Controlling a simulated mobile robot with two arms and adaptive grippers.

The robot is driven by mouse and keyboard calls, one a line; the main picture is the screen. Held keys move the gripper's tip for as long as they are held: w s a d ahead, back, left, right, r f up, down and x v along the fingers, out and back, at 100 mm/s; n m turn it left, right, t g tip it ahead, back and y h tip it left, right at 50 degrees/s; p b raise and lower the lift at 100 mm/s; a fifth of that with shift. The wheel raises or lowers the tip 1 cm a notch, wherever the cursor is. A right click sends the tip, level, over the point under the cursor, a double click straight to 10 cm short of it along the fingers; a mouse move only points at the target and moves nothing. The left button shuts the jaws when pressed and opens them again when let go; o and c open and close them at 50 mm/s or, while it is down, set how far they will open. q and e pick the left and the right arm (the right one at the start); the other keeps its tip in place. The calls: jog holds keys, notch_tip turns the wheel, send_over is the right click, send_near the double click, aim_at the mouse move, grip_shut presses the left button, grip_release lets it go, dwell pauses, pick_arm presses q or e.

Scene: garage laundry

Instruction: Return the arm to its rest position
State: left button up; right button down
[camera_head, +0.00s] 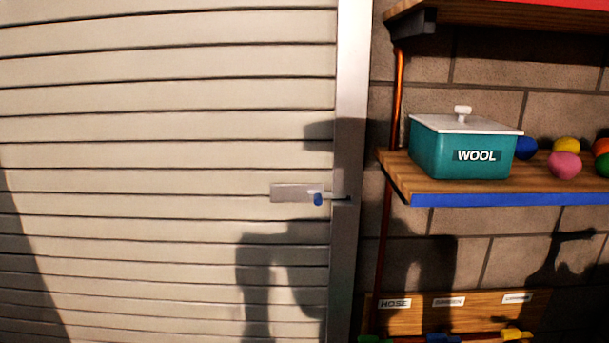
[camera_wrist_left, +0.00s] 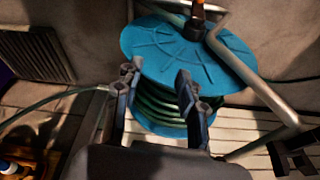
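My left gripper (camera_wrist_left: 156,76) shows in the left wrist view. Its two dark fingers are spread apart, with nothing visible held between them. Behind the fingers is a hose reel with teal discs (camera_wrist_left: 185,48) and green hose (camera_wrist_left: 160,103) wound around its core. I cannot tell how far the fingertips are from the reel. Neither arm nor gripper shows in the head view. My right gripper is in no view.
In the head view, a slatted door (camera_head: 150,130) with a handle (camera_head: 318,198) fills the left. A wooden shelf (camera_head: 400,164) at right holds a teal WOOL box (camera_head: 435,150) and several coloured balls (camera_head: 565,165). Below is a labelled board (camera_head: 420,314). A metal tube frame (camera_wrist_left: 250,75) surrounds the reel.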

pick_arm(q)
jog(key=s+a+f+g+p, duration=0.1)
jog(key=s+f+p, duration=0.3)
jog(key=s+p, duration=0.3)
jog(key=s+a+f+p, duration=0.2)
jog(key=s+f+p, duration=0.2)
jog(key=s+p, duration=0.4)
jog(key=s, duration=0.4)
jog(key=shift+s+a+f+g, duration=0.2)
jog(key=shift+f+g, duration=0.1)
jog(key=shift+g, duration=0.1)
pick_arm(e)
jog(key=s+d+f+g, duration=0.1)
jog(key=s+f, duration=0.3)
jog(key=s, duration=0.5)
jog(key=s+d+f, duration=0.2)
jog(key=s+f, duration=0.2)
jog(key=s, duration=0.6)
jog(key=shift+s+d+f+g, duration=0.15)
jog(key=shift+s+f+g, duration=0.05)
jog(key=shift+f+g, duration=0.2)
